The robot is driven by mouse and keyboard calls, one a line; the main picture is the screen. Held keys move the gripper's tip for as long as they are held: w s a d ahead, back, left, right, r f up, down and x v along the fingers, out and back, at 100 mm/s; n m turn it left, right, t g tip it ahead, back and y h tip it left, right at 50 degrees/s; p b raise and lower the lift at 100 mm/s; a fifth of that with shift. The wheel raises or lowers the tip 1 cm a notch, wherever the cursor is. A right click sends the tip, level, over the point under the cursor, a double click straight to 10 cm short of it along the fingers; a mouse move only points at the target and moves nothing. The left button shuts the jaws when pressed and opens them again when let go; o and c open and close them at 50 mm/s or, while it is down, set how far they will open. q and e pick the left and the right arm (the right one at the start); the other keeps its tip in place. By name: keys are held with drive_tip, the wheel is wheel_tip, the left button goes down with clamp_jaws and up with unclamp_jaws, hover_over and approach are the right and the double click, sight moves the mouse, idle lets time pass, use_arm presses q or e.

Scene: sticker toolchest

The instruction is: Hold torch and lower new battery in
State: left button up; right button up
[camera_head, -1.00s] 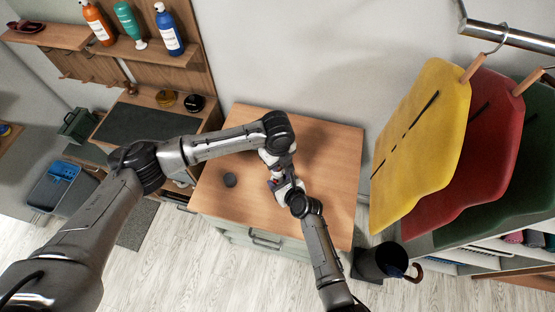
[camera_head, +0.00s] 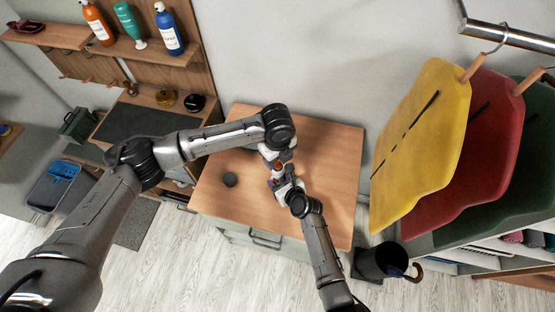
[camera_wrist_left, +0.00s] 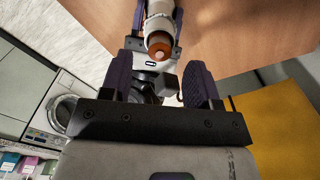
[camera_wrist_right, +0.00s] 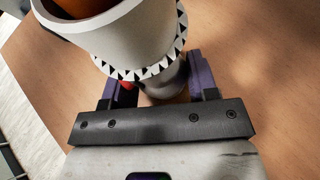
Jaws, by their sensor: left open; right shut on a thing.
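The torch (camera_wrist_right: 135,38) is pale with a ring of black triangles. My right gripper (camera_wrist_right: 158,92) is shut on its narrower part, above the wooden top. The battery (camera_wrist_right: 85,7), orange-brown, shows inside the torch's open mouth in the right wrist view. In the left wrist view its copper-coloured end with a pale nub (camera_wrist_left: 160,52) faces my camera; how deep it sits I cannot tell. My left gripper (camera_wrist_left: 160,80) is open, its dark fingers on either side and apart from the battery. In the head view my left gripper (camera_head: 272,158) is just above my right gripper (camera_head: 279,182), hiding most of the torch.
A small dark round cap (camera_head: 230,179) lies on the wooden chest top (camera_head: 330,160), left of my grippers. The right of the top is clear. Yellow (camera_head: 425,140) and red aprons hang at the right. A workbench with a dark mat (camera_head: 145,123) stands at the left.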

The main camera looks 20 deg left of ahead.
use_arm(q)
wheel_tip(320, 180, up, 10)
drive_tip(key=shift+f, duration=0.25)
use_arm(e)
drive_tip(key=o, duration=0.8)
